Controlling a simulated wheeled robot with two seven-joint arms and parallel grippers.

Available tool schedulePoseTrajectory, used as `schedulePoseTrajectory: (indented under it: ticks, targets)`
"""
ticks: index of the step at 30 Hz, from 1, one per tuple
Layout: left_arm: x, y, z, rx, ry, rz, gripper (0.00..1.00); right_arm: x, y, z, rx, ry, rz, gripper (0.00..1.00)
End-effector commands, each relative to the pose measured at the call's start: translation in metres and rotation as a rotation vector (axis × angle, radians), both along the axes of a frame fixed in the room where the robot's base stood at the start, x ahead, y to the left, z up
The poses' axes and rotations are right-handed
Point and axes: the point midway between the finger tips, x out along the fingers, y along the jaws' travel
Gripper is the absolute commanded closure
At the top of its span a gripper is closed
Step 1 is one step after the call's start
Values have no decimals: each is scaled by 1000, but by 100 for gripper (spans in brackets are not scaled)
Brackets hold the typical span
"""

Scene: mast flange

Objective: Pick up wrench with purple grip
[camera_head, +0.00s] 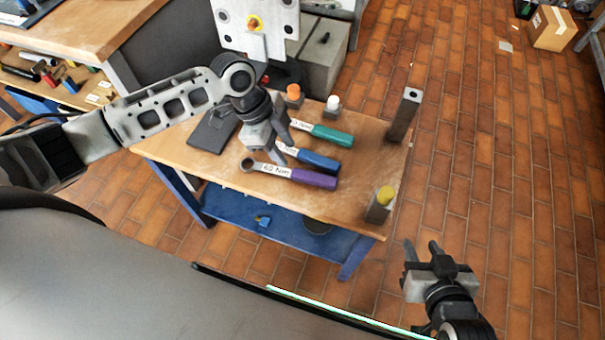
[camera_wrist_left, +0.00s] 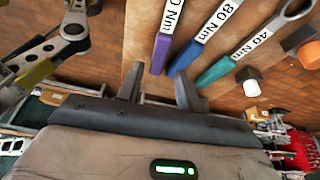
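The wrench with purple grip (camera_head: 313,179) lies flat on the wooden workbench, nearest its front edge, with a white label reading about "60 Nm". Its purple handle also shows in the left wrist view (camera_wrist_left: 161,50), beyond the fingertips. My left gripper (camera_head: 278,146) is above the bench, just behind the purple wrench and over the blue one; in the wrist view its fingers (camera_wrist_left: 158,88) are apart with nothing between them. My right gripper (camera_head: 421,253) is open and empty over the floor, right of the bench.
A blue-grip wrench (camera_head: 319,161) and a green-grip wrench (camera_head: 332,135) lie behind the purple one. A metal post (camera_head: 403,117) and a yellow-topped block (camera_head: 379,206) stand at the right edge. Orange-capped (camera_head: 293,94) and white-capped (camera_head: 333,104) items stand at the back.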

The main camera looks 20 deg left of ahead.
Motion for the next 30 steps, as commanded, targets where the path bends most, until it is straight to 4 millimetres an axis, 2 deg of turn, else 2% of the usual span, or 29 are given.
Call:
schedulePoseTrajectory:
  ticks: [3,11,21,30]
  targets:
    - [0,-10,-21,-2,2,1,64,0,0,-1,-2,1,1,64]
    - [1,-17,-41,-1,-1,0,64,-2,-1,-1,-4,5,3,64]
    - [5,-30,-83,-1,-2,2,64,-5,-1,-3,-3,11,3,64]
    - [5,-31,-87,0,-3,1,64,-5,-1,-3,-2,10,4,64]
